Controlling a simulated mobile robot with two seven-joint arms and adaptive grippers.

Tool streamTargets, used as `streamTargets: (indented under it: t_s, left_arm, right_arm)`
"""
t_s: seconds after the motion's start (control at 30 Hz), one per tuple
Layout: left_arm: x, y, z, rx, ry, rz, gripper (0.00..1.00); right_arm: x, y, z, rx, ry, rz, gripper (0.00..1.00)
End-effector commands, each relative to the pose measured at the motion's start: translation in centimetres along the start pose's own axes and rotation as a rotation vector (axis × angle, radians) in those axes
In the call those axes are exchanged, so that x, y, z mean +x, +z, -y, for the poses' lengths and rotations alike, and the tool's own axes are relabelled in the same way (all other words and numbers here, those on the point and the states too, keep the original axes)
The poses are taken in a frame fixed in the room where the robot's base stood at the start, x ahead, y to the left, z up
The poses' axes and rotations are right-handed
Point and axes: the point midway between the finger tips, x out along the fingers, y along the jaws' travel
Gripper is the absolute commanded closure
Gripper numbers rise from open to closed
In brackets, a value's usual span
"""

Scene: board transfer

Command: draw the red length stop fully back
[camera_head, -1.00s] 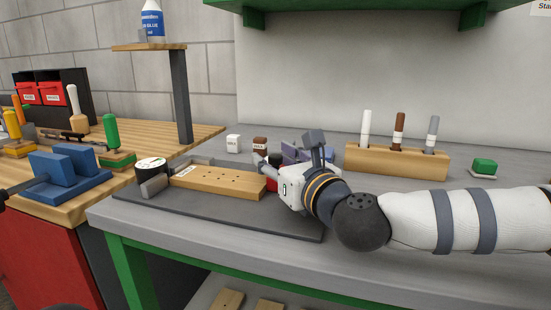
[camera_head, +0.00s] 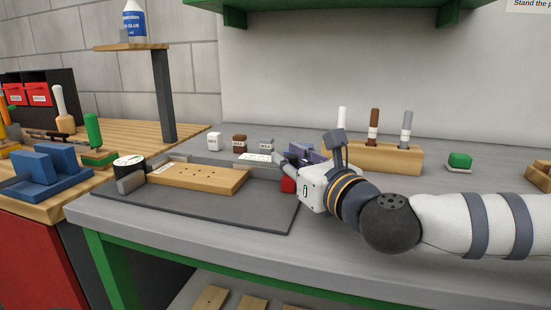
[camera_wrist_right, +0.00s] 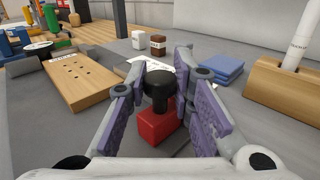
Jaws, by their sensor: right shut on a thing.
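The red length stop (camera_head: 288,184) is a small red block with a black knob on top. In the right wrist view the red block (camera_wrist_right: 158,124) and its black knob (camera_wrist_right: 160,85) sit between the purple-padded fingers. My right gripper (camera_wrist_right: 161,75) is shut on the knob; in the head view the gripper (camera_head: 291,162) hides most of the stop. A drilled wooden board (camera_head: 197,178) lies on the dark base plate (camera_head: 235,212), left of the stop, with a clear gap between its right end and the stop. My left gripper is not in view.
A round black-and-white item (camera_head: 129,166) stands at the board's left end. White (camera_head: 214,142) and brown (camera_head: 239,143) blocks stand behind it. A wooden marker rack (camera_head: 390,159) is behind my right gripper. The bench front is clear.

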Motion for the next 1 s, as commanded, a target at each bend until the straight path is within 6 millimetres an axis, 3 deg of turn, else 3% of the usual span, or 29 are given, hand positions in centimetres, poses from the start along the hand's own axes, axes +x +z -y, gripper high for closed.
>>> streamTargets:
  t_s: [0.37, 0.4, 0.47, 0.77, 0.87, 1.0]
  left_arm:
    - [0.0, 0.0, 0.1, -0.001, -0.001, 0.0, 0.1]
    - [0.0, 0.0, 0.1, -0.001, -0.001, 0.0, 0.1]
    - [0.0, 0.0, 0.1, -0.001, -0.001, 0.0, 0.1]
    - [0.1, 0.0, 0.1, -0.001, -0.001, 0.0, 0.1]
    - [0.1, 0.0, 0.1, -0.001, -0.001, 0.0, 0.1]
    - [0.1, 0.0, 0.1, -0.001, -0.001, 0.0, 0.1]
  right_arm:
    - [-0.2, 0.1, 0.1, -0.002, 0.003, 0.003, 1.0]
    - [-0.2, 0.1, 0.1, -0.002, 0.003, 0.003, 0.72]
    - [-0.2, 0.1, 0.1, -0.002, 0.003, 0.003, 0.58]
    - [-0.4, 0.1, 0.1, -0.001, 0.003, 0.003, 0.58]
    - [-1.6, 0.1, 0.1, 0.0, 0.004, 0.002, 0.58]
    - [-5.3, 0.1, 0.2, 0.0, 0.003, 0.002, 0.58]
